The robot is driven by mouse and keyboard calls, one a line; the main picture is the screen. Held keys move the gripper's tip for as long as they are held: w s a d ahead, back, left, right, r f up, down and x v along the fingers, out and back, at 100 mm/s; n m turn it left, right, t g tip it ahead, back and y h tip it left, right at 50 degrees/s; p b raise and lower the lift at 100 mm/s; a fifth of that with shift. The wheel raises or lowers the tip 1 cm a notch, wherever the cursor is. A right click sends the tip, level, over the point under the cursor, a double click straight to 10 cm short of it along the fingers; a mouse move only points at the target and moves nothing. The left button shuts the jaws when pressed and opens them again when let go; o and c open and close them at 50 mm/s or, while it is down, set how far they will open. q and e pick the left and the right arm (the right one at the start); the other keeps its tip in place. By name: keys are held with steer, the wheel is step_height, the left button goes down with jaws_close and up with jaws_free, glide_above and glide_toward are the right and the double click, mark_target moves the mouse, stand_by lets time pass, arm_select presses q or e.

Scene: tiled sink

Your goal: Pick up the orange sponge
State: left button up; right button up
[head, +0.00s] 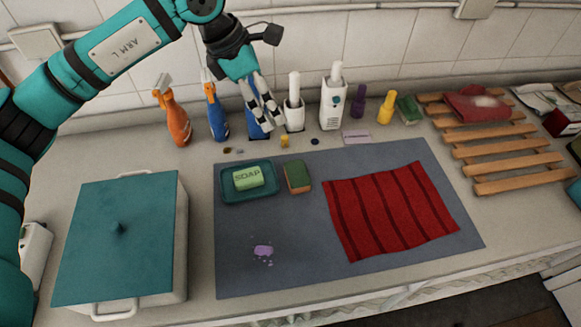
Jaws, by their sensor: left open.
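A small sponge (297,177) with a green top and an orange-brown edge lies on the grey-blue mat (300,250), just right of the soap dish (262,194). No other sponge in view looks more orange. My left gripper (263,116) is open and empty. It points down in front of the bottles at the back, behind the sponge in the picture and apart from it. My right gripper is not in view.
A green soap bar (247,177) sits in the dish. A red striped cloth (390,210) lies right of the sponge. Orange (178,124) and blue (217,121) spray bottles and white holders stand behind. A teal-lidded box (120,255) is at left, a wooden rack (505,160) at right.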

arm_select(q)
steer(key=f, duration=0.2)
steer(key=b, duration=0.9)
glide_toward(297, 172)
steer(key=p+x, duration=0.1)
steer(key=x, duration=0.1)
steer(key=p+x, duration=0.2)
steer(key=shift+s+d, duration=0.1)
steer(key=shift+s, duration=0.05)
steer(key=shift+d+f, duration=0.2)
steer(key=shift+f, duration=0.3)
steer(key=shift+f+p, duration=0.3)
steer(key=shift+p, duration=0.2)
steer(key=p+x, duration=0.2)
steer(key=x, duration=0.1)
steer(key=shift+d+f, duration=0.15)
steer(key=shift+f, duration=0.2)
steer(key=shift+w+d+f, duration=0.15)
steer(key=shift+w+f, duration=0.1)
steer(key=shift+f, duration=0.25)
steer(key=c, duration=0.7)
